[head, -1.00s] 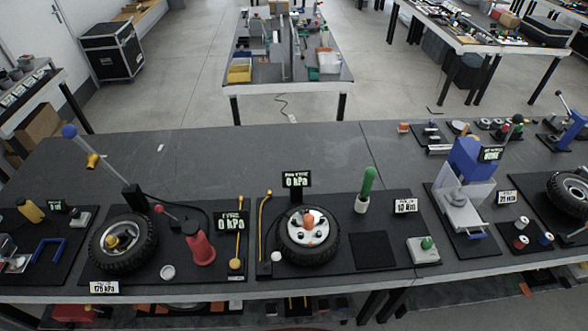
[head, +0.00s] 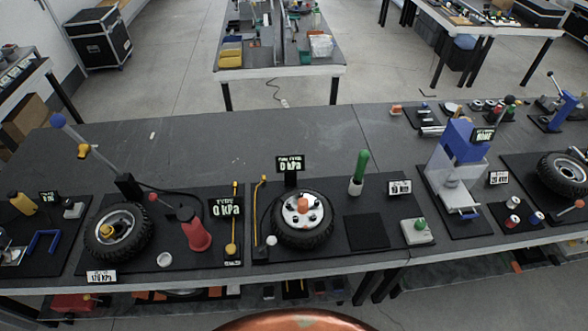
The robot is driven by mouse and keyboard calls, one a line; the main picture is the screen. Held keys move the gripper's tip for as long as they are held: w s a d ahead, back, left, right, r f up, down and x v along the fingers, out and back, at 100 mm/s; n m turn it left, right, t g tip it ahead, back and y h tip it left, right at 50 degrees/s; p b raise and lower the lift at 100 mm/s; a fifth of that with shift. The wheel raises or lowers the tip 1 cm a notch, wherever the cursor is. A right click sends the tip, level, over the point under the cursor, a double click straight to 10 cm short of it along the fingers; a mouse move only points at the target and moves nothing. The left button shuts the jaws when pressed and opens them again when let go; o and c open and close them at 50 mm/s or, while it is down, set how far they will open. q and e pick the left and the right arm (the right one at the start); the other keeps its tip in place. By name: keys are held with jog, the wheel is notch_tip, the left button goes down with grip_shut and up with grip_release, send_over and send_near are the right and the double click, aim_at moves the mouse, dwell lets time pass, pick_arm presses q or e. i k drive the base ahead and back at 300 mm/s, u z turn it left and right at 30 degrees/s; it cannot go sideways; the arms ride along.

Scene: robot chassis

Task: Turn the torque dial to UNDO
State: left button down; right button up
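No part in view carries a readable UNDO mark, so I cannot tell for sure which is the torque dial. A small white box with a green knob (head: 418,231) sits on the black mat right of the middle wheel (head: 303,219). A green-handled upright tool (head: 359,172) stands in a white holder between the wheel and the sign. Neither of my grippers is in the head view.
A blue press (head: 459,150) with a clear guard stands right of the white box. The rear of the grey bench (head: 265,140) is mostly clear.

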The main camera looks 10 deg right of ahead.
aim_at(420, 224)
jog(key=z, duration=1.55)
jog(key=k, duration=0.45)
jog(key=z, duration=0.95)
jog(key=i, duration=0.8)
jog(key=u, duration=1.8)
